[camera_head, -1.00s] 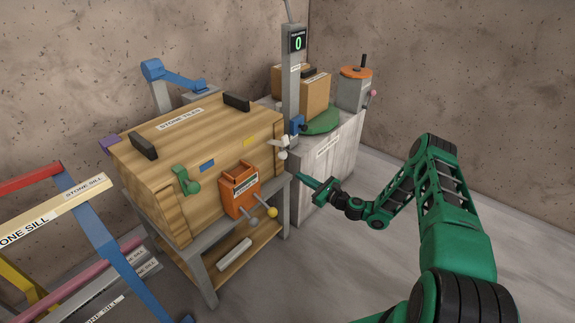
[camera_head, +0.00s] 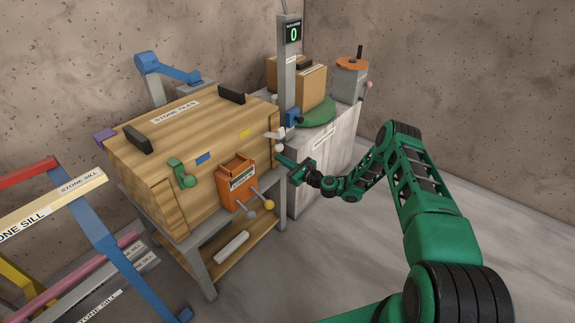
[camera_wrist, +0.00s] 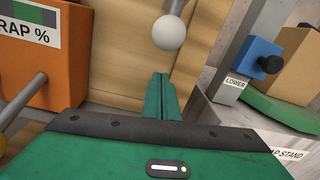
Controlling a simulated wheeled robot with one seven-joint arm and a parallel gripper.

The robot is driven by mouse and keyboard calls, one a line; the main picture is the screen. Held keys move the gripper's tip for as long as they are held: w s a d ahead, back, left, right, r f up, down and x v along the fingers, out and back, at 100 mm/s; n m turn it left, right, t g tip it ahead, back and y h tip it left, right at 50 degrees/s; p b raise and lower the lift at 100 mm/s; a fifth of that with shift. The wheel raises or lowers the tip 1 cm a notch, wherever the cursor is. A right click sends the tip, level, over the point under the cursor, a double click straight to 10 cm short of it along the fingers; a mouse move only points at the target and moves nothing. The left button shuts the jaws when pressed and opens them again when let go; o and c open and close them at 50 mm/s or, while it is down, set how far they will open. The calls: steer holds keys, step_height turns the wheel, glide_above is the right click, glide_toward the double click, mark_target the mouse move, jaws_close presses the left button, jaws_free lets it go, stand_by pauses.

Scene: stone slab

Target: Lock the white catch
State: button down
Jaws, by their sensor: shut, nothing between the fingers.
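The white catch (camera_head: 274,135) is on the right end of the wooden crate's front (camera_head: 150,190). Its round white knob hangs at the top of the wrist view (camera_wrist: 169,32), on a grey stem. My gripper (camera_head: 279,158) is shut and empty, just below the white catch in the head view. In the wrist view its closed green fingers (camera_wrist: 162,80) point up toward the knob, with a visible gap in the picture between tips and knob. I cannot tell the depth of that gap. A green catch (camera_head: 184,174) is on the left of the crate's front.
An orange box (camera_head: 238,185) with grey and yellow ball-ended levers sits left of my gripper. A grey post (camera_head: 288,75) with a blue block (camera_head: 293,118) and the wrap stand (camera_head: 325,150) are to the right. Open floor lies in front.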

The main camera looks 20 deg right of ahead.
steer(key=r, duration=0.1)
steer(key=s+r, duration=0.1)
steer(key=r, duration=0.1)
steer(key=shift+s+d+r, duration=0.2)
